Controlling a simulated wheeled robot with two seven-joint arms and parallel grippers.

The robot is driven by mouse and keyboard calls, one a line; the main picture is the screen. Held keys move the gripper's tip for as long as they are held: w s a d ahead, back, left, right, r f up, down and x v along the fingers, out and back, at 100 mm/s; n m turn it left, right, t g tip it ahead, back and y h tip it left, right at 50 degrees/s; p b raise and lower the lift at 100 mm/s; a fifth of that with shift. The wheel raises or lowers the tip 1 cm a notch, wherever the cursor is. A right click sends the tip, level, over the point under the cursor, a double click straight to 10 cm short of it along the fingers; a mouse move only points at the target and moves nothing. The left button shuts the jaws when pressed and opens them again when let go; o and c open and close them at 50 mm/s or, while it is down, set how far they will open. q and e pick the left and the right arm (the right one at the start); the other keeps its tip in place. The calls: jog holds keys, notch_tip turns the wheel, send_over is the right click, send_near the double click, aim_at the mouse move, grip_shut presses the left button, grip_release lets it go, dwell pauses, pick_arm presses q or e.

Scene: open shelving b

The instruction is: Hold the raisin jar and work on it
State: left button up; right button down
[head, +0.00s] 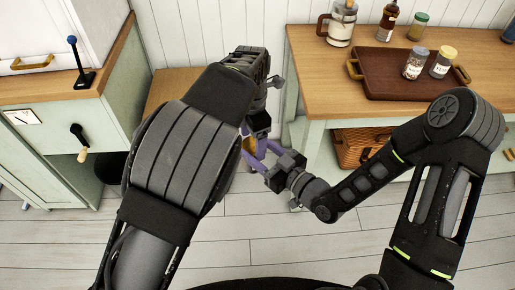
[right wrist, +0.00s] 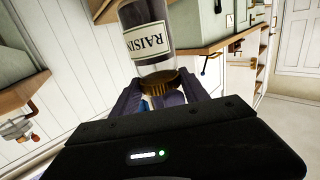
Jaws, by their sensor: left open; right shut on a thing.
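The raisin jar (right wrist: 146,35) is clear glass with a white label. It shows in the right wrist view with its lettering upside down and its gold-brown lid (right wrist: 157,82) at the lower end. My right gripper (right wrist: 163,92) is shut on the jar at the lid end, with a finger on each side. In the head view my right gripper (head: 266,155) meets my left gripper (head: 256,130) near the middle. The left gripper is open. My left arm hides most of the jar there, so I cannot tell whether the left fingers touch it.
A wooden counter (head: 300,42) at the right bears a brown tray (head: 390,85) with two small jars, plus other jars and bottles. A wicker basket (head: 352,150) sits on the shelf below. A pale cabinet (head: 35,150) with a lever stands at the left. The floor between is clear.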

pick_arm(q)
jog(key=shift+f, duration=0.3)
jog(key=c, duration=1.5)
jog(key=o, duration=1.6)
jog(key=shift+r, duration=2.35)
